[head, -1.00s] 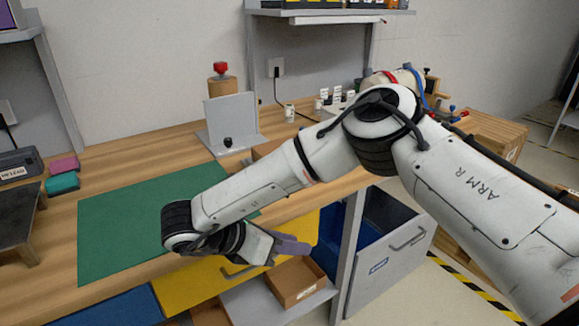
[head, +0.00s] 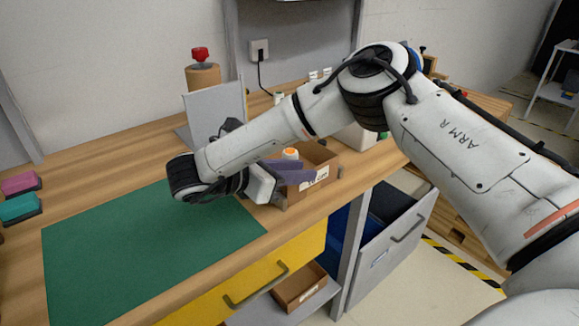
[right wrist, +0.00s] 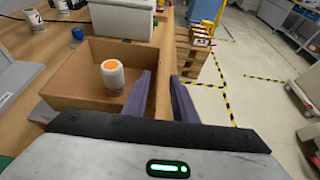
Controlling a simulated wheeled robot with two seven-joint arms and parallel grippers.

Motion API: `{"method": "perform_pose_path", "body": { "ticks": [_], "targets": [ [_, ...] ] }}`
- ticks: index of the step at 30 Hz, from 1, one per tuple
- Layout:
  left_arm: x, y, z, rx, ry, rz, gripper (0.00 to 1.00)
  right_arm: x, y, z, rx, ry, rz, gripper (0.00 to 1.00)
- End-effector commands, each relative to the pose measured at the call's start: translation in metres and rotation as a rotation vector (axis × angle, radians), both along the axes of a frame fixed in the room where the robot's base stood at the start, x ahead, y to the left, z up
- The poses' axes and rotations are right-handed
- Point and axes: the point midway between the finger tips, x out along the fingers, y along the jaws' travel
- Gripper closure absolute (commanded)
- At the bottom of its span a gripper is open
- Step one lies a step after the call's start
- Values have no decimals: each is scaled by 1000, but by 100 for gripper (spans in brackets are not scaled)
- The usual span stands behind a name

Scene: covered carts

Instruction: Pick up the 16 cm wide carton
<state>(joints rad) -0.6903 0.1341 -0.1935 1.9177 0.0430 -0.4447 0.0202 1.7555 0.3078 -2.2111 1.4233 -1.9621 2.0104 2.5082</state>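An open brown carton (head: 322,158) sits on the wooden bench near its right front edge, with a white label on its front. It also shows in the right wrist view (right wrist: 80,92). A white bottle with an orange cap (right wrist: 113,75) stands inside it. My right gripper (head: 312,170) is at the carton, its purple fingers apart. In the right wrist view, the right gripper's (right wrist: 161,95) left finger is over the carton's inside and the right one outside, with a carton wall between them. I cannot tell whether they touch it. My left gripper is not in view.
A smaller-looking brown carton (head: 298,288) lies on the shelf below, beside a yellow drawer (head: 262,270). A grey upright plate (head: 215,112) stands behind my right forearm. The green mat (head: 140,255) is bare. A grey bin front (head: 400,235) is under the bench's right end.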

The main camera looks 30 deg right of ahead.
Motion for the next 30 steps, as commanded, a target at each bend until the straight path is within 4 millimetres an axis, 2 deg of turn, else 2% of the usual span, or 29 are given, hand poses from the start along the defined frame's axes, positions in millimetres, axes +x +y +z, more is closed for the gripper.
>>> {"method": "perform_pose_path", "body": {
  "ticks": [5, 13, 17, 23, 27, 28, 30],
  "targets": [
    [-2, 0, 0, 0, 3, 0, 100, 1, -12, -6, 1, 1, -1, 75],
    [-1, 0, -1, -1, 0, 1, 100, 4, -47, -25, 3, 3, -3, 75],
    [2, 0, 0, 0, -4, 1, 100, 5, -54, -26, 0, 1, -1, 75],
    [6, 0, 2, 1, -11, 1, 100, 6, -54, -26, 0, 1, 0, 75],
    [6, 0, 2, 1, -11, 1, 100, 6, -54, -26, 0, 1, 0, 97],
    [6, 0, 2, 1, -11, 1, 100, 6, -54, -26, 0, 1, 0, 100],
    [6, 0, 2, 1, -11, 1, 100, 6, -54, -26, 0, 1, 0, 100]
  ]
}}
